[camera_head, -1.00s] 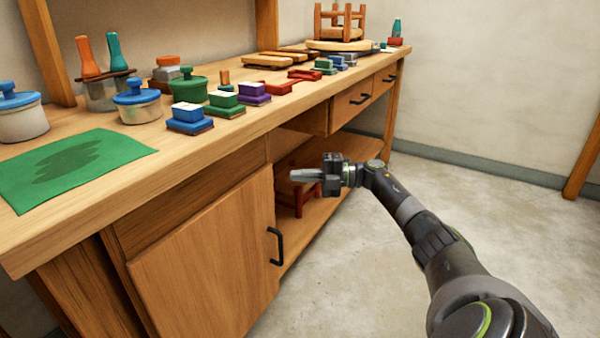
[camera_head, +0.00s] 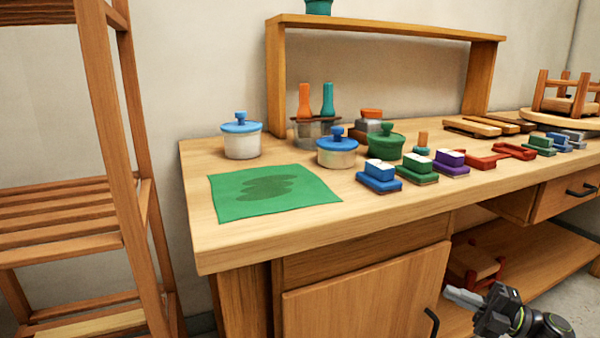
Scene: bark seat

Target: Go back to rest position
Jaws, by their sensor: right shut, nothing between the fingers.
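My right gripper (camera_head: 464,298) shows at the lower right, in front of the workbench's lower shelf and beside the black handle of the cabinet door. It is shut and empty, its fingers pointing left, and it touches nothing that I can make out. Most of the right arm is cut off by the bottom edge. My left gripper and arm are not in view.
The wooden workbench (camera_head: 240,238) carries a green mat (camera_head: 230,198), lidded pots (camera_head: 242,146) and several coloured blocks. A red-legged stool (camera_head: 473,262) sits on its lower shelf. A wooden rack (camera_head: 108,130) stands at left. Some floor shows at far right.

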